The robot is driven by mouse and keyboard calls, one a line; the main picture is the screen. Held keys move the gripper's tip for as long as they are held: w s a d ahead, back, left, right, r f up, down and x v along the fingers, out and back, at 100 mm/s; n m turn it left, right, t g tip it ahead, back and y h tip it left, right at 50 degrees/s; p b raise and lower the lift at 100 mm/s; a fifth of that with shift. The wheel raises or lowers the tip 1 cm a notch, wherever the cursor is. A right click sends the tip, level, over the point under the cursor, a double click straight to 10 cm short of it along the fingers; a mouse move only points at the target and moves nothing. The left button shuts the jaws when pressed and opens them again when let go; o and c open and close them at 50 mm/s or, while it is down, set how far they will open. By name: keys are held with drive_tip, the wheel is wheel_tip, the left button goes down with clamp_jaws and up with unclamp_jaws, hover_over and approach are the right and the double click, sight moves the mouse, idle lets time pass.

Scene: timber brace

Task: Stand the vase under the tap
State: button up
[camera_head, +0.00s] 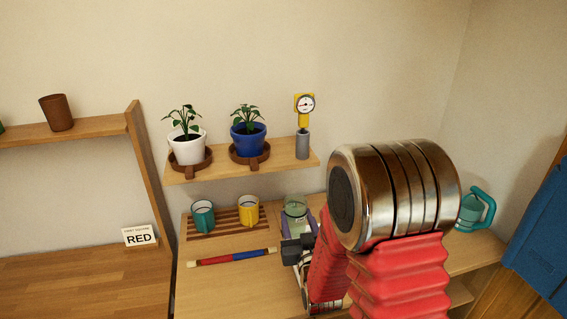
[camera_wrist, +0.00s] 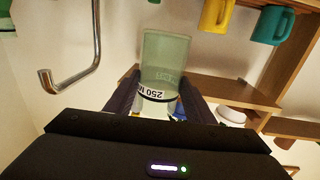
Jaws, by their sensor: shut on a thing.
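The vase (camera_head: 295,208) is a pale green see-through glass vessel above the wooden counter, left of my arm in the head view. In the wrist view the vase (camera_wrist: 166,58) shows a white band reading "250 M", upside down. My gripper (camera_wrist: 158,82) is shut on it, with a dark finger on each side. In the head view my gripper (camera_head: 298,228) is partly hidden by my arm. The tap (camera_wrist: 72,80), a bent metal pipe, shows at the left of the wrist view, apart from the vase. I cannot make out the tap in the head view.
A teal mug (camera_head: 203,217) and a yellow mug (camera_head: 248,211) stand on a slatted rack left of the vase. A shelf (camera_head: 225,169) above holds two potted plants and a gauge (camera_head: 304,104). A red-and-blue rod (camera_head: 232,257) lies in front. A teal can (camera_head: 475,210) stands right.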

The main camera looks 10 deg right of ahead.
sight(297, 237)
drive_tip(key=s+f, duration=0.1)
drive_tip(key=f, duration=0.1)
drive_tip(key=s+f, duration=0.3)
drive_tip(key=f, duration=0.1)
drive_tip(key=shift+s, duration=0.35)
drive_tip(key=shift+s+f, duration=0.15)
